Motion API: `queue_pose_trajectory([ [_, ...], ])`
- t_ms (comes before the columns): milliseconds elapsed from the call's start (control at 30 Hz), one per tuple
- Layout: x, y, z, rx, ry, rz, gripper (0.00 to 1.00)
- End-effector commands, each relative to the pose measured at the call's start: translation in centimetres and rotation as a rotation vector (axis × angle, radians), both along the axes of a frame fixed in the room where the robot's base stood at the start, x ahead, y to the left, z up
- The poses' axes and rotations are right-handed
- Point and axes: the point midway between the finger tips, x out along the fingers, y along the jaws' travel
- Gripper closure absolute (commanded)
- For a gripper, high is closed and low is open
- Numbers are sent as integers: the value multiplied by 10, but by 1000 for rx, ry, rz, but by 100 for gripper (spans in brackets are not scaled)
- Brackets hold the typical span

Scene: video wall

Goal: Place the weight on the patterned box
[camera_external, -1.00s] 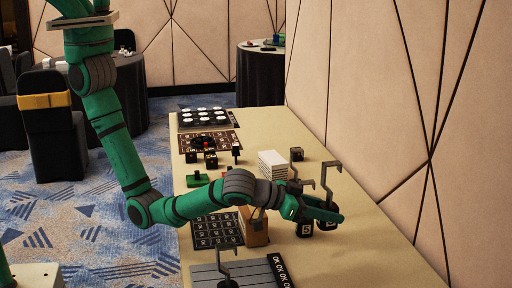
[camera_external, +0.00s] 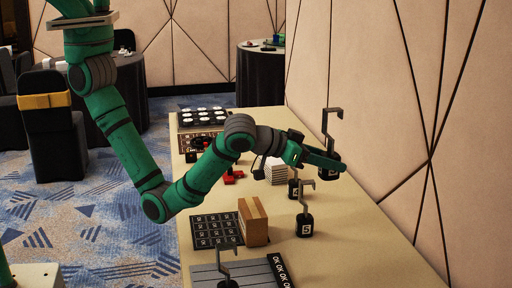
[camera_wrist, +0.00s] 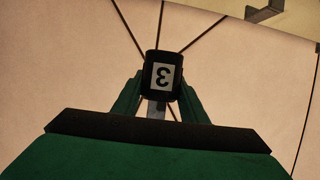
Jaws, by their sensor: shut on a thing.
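My gripper (camera_external: 336,164) is shut on a black weight (camera_external: 331,147) with a tall grey hook pointing up, held above the table's right side by the wall. In the wrist view the fingers (camera_wrist: 159,98) close around this weight (camera_wrist: 163,76), and its white label reads an upside-down 3. Beyond and left of my gripper, a white ridged block (camera_external: 276,172) stands partly hidden by my arm. A tan two-tone block (camera_external: 253,222) stands nearer, left of my gripper. I cannot tell surely which thing is the patterned box.
Hooked weights marked 4 (camera_external: 295,189) and 5 (camera_external: 305,226) stand on the table (camera_external: 350,240), below my gripper. Another hooked weight (camera_external: 227,281) stands on a grey striped board (camera_external: 205,273) in front. A dark grid mat (camera_external: 213,231) lies left. The front right is clear.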

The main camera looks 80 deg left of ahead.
Motion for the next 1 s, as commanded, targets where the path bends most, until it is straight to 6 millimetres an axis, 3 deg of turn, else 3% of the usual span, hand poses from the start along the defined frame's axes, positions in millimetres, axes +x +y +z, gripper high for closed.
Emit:
queue_pose_trajectory([
  [267,11,73,0,-3,-3,91,100],
  [533,10,180,-1,-5,-3,225,100],
  [767,-6,270,-2,-5,-4,343,100],
  [1000,-37,360,-1,-4,-5,470,100],
])
